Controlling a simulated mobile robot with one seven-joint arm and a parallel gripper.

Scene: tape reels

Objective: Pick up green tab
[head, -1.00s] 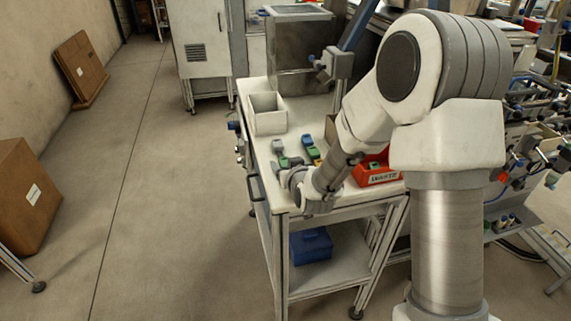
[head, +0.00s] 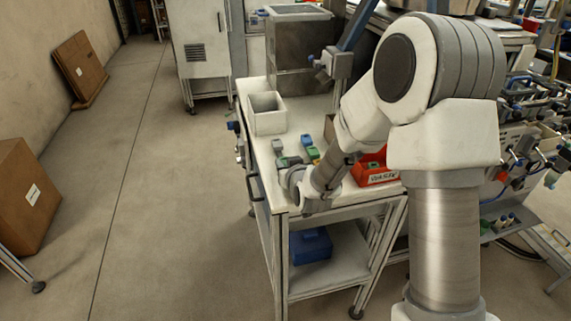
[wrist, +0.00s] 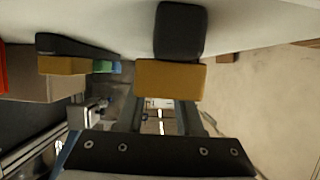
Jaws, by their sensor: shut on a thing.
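My gripper (wrist: 165,118) is at the near end of the white bench top in the head view, low over it; its tips are hidden there by my wrist. In the wrist view it is shut on a block with an ochre part (wrist: 170,78) and a black part (wrist: 181,32); no green shows on that block. A small green piece (wrist: 106,67) lies to its left, beside another ochre-and-black block (wrist: 62,65).
The white bench (head: 257,157) also bears a white open bin (head: 267,122) at its far left and a red WASTE box (head: 376,178) right of my wrist. A blue box (head: 310,245) sits on its lower shelf. Open floor (head: 170,220) lies to the left.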

